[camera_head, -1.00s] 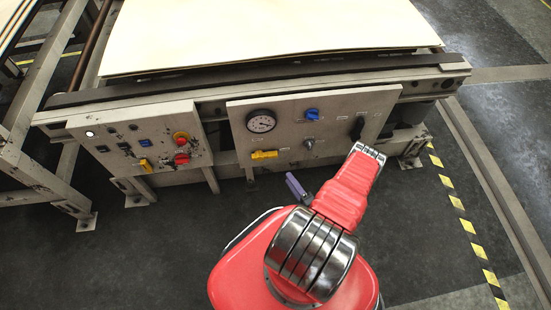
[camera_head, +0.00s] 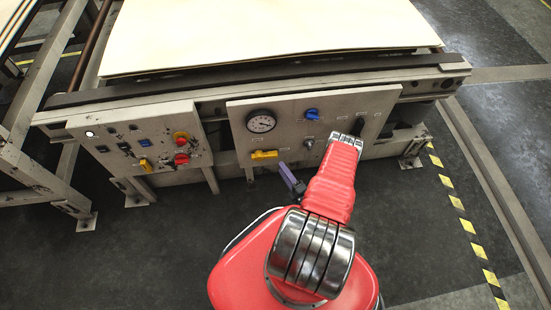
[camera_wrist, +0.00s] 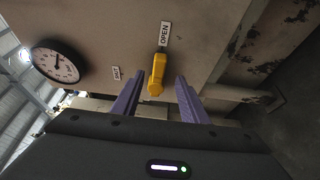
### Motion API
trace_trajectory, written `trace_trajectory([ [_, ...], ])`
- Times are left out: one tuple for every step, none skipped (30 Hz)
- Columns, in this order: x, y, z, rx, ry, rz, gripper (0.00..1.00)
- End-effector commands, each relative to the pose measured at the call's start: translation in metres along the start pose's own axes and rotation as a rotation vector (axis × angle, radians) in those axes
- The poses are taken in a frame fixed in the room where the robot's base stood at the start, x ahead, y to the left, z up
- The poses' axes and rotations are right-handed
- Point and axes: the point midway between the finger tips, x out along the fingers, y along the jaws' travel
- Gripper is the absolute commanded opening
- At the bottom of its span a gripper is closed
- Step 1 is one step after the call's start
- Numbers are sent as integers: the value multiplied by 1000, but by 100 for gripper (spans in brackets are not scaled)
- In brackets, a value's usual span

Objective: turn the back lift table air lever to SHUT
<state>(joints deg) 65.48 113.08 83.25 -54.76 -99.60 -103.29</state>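The yellow air lever (camera_head: 264,155) is on the lower left of the right-hand panel, below the round gauge. It also shows in the wrist view (camera_wrist: 156,76), in line with the OPEN label (camera_wrist: 165,33). The SHUT label (camera_wrist: 116,73) is to its left in that view. My gripper (camera_wrist: 157,84) is open, with one purple finger on each side of the lever in the picture. I see gaps between the fingers and the lever; the depth between them is hard to judge. In the head view my gripper (camera_head: 287,173) is just right of and below the lever, partly hidden by my arm.
The gauge (camera_head: 260,121) and blue knob (camera_head: 311,114) are on the same panel. A grey knob (camera_head: 309,142) is close to my arm. Open floor lies in front.

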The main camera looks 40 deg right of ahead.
Motion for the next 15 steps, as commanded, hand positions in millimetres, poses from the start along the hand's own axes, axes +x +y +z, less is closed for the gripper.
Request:
trace_trajectory([
  [6,0,0,-2,4,1,40],
  [10,0,-1,-2,4,1,40],
  [14,0,-1,-1,3,1,40],
  [17,0,-1,-1,4,1,40],
  [21,0,-1,-1,4,1,40],
  [25,1,-1,-2,3,2,40],
  [29,1,-1,-2,4,2,40],
  [33,0,0,-2,4,1,40],
  [38,0,-1,-2,4,1,40],
  [41,0,-1,-2,4,1,40],
  [45,0,-1,-2,4,0,40],
  [50,0,-1,-1,4,1,40],
  [53,1,-1,-1,3,1,40],
  [57,0,-1,-1,3,1,40],
  [62,0,-1,-2,3,1,40],
])
